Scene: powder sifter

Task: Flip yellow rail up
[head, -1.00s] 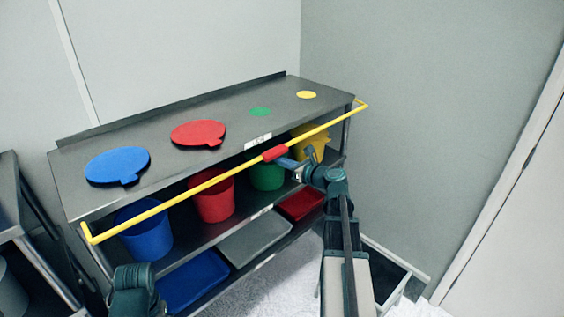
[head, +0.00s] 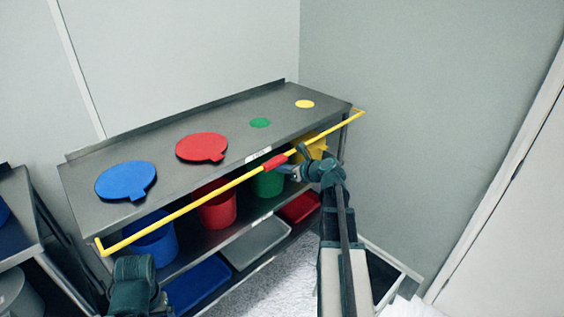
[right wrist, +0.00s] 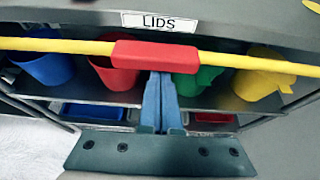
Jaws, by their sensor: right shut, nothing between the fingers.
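The yellow rail (head: 190,208) runs along the front of the metal shelf unit, just below its top edge. Its red grip (head: 274,162) sits right of the rail's middle. My right gripper (head: 286,169) is shut and empty, its blue fingertips close to the red grip. In the right wrist view the shut fingers (right wrist: 160,82) point up at the underside of the red grip (right wrist: 153,54); I cannot tell whether they touch. The rail (right wrist: 60,45) crosses that view in front of the bins. My left gripper is not visible; only part of my left arm shows.
Coloured bins and trays stand on the shelves below. A side table (head: 15,225) is at left. Walls close off the back and right.

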